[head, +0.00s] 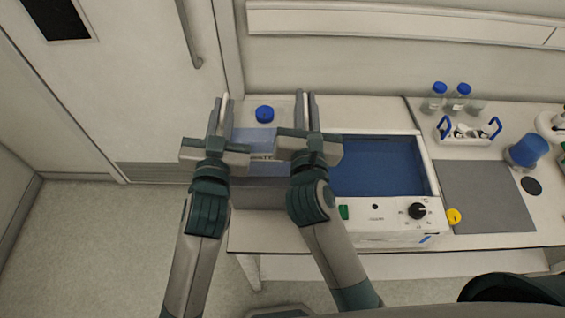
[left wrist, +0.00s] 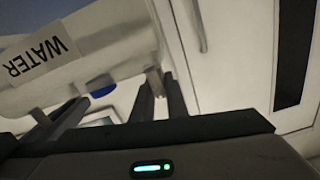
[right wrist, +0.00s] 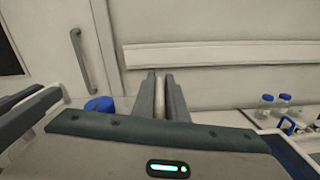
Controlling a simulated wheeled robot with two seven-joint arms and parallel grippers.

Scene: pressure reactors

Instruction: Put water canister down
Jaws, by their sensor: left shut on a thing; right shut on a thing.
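The water canister (head: 252,136) is a pale container with a blue cap (head: 264,113) and a WATER label, upright between my two grippers at the bench's left end. My left gripper (head: 221,112) is shut on its left handle, and my right gripper (head: 306,110) on its right handle. The left wrist view shows the canister's side (left wrist: 110,50) and label close up. The right wrist view shows the blue cap (right wrist: 100,104) left of the fingers. My grippers and arms hide part of the canister; I cannot tell whether its base touches the bench.
A water bath (head: 380,168) with a blue basin and front knob stands right of the canister. Further right are a grey mat (head: 487,195), a white carrier (head: 467,132), blue-capped bottles (head: 458,97) and a blue-topped vessel (head: 527,150). The wall is behind, a door (head: 125,85) left.

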